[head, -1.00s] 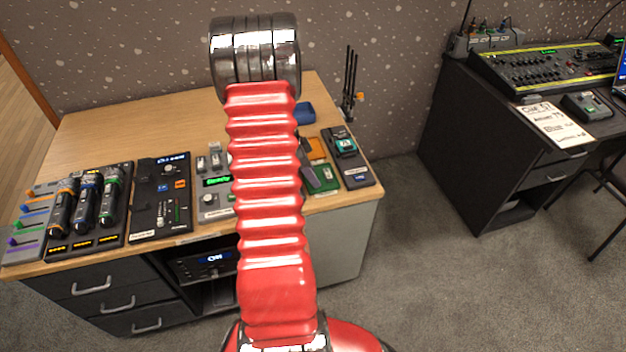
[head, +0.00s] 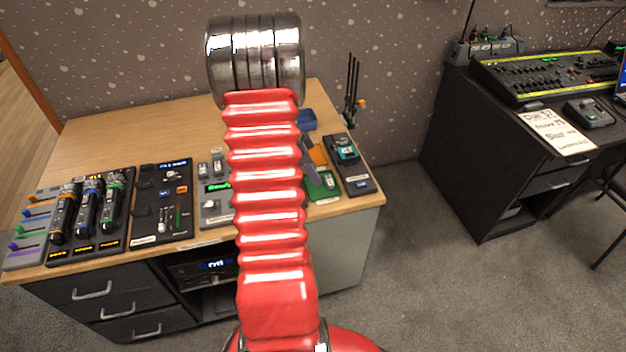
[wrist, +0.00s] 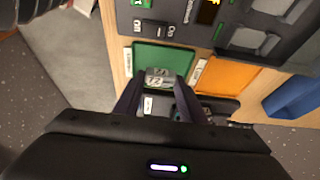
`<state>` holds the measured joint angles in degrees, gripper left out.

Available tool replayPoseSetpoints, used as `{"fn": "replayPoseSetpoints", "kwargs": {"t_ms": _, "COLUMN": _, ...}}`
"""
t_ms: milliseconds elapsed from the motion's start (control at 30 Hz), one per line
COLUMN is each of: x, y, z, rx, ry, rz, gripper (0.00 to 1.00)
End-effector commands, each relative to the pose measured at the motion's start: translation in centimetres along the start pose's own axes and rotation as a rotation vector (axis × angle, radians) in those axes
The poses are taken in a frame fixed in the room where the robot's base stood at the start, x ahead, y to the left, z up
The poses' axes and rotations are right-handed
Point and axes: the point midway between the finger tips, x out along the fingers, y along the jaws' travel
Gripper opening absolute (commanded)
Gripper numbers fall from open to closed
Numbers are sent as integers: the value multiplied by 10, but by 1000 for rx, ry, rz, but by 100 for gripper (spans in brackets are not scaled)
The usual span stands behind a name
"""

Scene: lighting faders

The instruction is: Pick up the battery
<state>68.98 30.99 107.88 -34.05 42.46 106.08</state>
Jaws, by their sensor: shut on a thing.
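The battery (wrist: 159,76) shows in the wrist view as a small block with a pale grey, marked end, between the two dark fingers of my gripper (wrist: 156,92). My gripper is shut on it. Behind it in that view lies the green pad (wrist: 168,54), which also shows in the head view (head: 325,187) near the desk's right front. I cannot tell whether the battery touches the pad. In the head view, my red arm hides most of the gripper and the battery.
An orange pad (wrist: 228,74) lies beside the green one. A black charger (head: 358,180) with a teal piece stands to the right. A blue bin (head: 306,119) is behind. A grey console (head: 212,212) stands left of my arm. The desk's back left is bare.

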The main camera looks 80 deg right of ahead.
Motion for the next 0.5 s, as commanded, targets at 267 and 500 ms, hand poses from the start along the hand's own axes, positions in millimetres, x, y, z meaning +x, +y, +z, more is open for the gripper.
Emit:
{"fn": "replayPoseSetpoints", "kwargs": {"t_ms": 267, "x": -44, "y": -1, "z": -18, "rx": 1, "ry": 0, "rz": -3, "gripper": 15}}
{"fn": "replayPoseSetpoints", "kwargs": {"t_ms": 500, "x": -56, "y": 0, "z": -23, "rx": 0, "ry": -1, "rz": -1, "gripper": 15}}
